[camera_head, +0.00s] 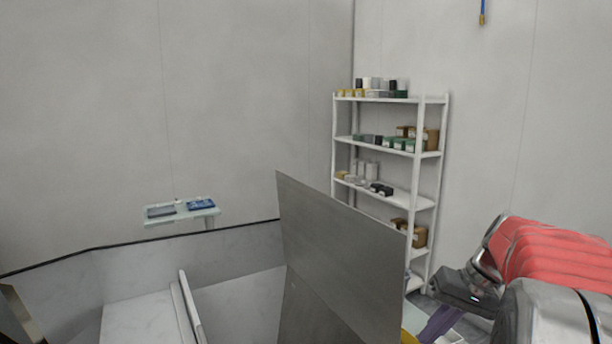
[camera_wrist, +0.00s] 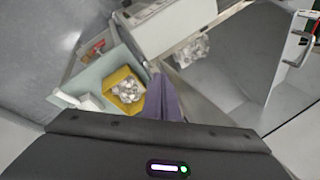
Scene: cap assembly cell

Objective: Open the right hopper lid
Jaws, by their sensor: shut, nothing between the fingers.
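A flat grey metal panel (camera_head: 340,262), which looks like the hopper lid, stands raised and steeply tilted right of centre in the head view. Its lower end runs out of the frame. My gripper (camera_head: 438,326) is to the right of this panel, with its purple fingers pointing down and partly cut off by the frame edge. In the wrist view my gripper (camera_wrist: 166,102) is shut and empty, with its fingers apart from any handle. I cannot tell whether the gripper body touches the panel.
Pale open-topped bins (camera_head: 235,305) lie left of the panel. A white shelf rack (camera_head: 418,180) with boxes stands behind, and a small table (camera_head: 182,214) stands at the back left. In the wrist view a yellow bin (camera_wrist: 124,78) holding silvery parts lies below the fingers.

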